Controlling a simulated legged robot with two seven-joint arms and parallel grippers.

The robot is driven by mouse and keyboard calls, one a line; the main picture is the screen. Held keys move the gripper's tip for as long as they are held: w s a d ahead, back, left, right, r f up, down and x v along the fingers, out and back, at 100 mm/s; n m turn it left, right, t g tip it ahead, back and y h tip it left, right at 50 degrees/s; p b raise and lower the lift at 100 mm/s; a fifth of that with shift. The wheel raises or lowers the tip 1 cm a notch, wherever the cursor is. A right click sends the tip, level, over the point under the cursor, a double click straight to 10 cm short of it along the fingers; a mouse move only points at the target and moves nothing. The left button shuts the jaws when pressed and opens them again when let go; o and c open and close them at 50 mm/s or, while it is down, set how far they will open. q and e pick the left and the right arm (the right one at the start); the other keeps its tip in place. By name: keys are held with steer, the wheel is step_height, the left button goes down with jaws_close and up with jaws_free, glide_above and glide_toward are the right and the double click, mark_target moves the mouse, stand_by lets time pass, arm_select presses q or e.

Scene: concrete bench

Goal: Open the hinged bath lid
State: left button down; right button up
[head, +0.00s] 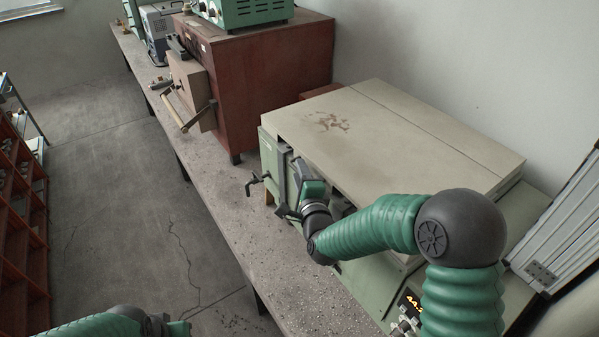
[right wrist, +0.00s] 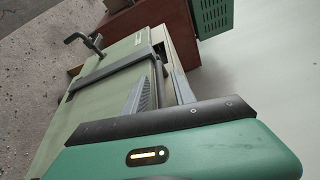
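The bath lid (head: 385,125) is a cream, brown-stained slab lying flat over the green bath body (head: 275,160) in the head view. A seam crosses it towards the wall side. My right gripper (head: 282,211) is at the bath's front face, just below the lid's front edge. In the right wrist view its two fingers (right wrist: 161,92) are apart, beside the green front panel (right wrist: 105,80) with its dark strip. A dark part shows between the fingers; I cannot tell whether they touch it. Only part of my left arm (head: 115,324) shows at the lower left; its fingers are not clear.
A black tap handle (head: 258,181) sticks out from the bath's front. A red-brown furnace (head: 260,80) stands beyond, with a green instrument (head: 240,10) on top. A lit display (head: 414,302) is near my right arm. The bench front (head: 225,195) is mostly clear.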

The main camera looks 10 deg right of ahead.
steer(key=shift+d, duration=0.3)
steer(key=c, duration=0.5)
steer(key=shift+f, duration=0.1)
jaws_close()
steer(key=shift+a, duration=0.25)
steer(key=shift+a+f, duration=0.1)
steer(key=shift+f, duration=0.05)
